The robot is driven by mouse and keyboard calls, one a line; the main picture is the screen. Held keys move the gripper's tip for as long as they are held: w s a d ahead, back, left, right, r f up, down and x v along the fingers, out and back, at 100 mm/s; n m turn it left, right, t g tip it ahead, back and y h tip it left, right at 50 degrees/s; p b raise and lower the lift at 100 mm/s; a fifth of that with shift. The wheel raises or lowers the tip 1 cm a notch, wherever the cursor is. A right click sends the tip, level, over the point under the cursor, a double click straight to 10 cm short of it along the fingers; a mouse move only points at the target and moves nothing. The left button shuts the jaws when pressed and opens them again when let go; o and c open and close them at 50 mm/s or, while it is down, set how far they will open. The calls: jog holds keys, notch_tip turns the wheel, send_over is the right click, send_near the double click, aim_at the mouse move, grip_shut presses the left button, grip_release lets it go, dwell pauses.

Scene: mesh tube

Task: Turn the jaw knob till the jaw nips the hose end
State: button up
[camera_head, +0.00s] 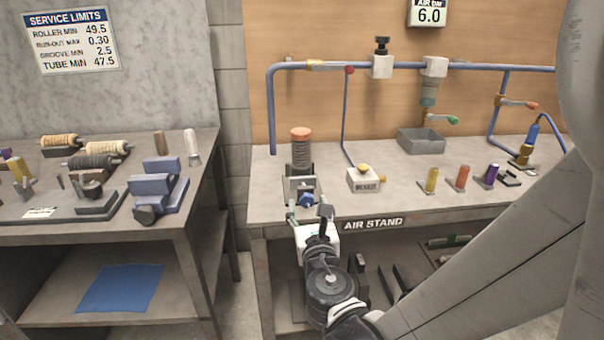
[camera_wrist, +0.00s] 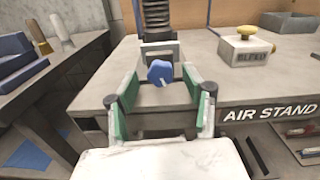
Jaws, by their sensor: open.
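The blue jaw knob (camera_wrist: 160,72) is on the front of a grey metal jaw (camera_wrist: 171,49) at the bench's front edge. The knob (camera_head: 306,199) and jaw (camera_head: 299,184) also show in the head view. A dark ribbed hose (camera_head: 301,155) with an orange top stands upright behind the jaw; its lower part (camera_wrist: 155,14) shows in the wrist view. Whether the jaw touches the hose is hidden. My gripper (camera_wrist: 161,84) is open, its green-lined fingers on either side of the knob, with visible gaps. It also shows in the head view (camera_head: 308,209).
A white box with a yellow button (camera_head: 364,180) stands right of the jaw. Yellow, orange and purple cylinders (camera_head: 461,178) and a grey bin (camera_head: 421,141) are further right. Blue pipes (camera_head: 270,110) run above the bench. A side table (camera_head: 60,229) stands left across a gap.

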jog(key=shift+w, duration=1)
grip_shut()
jog(key=shift+m, duration=0.3)
jog(key=shift+m+b, duration=0.85)
jog(key=shift+m, duration=1.75)
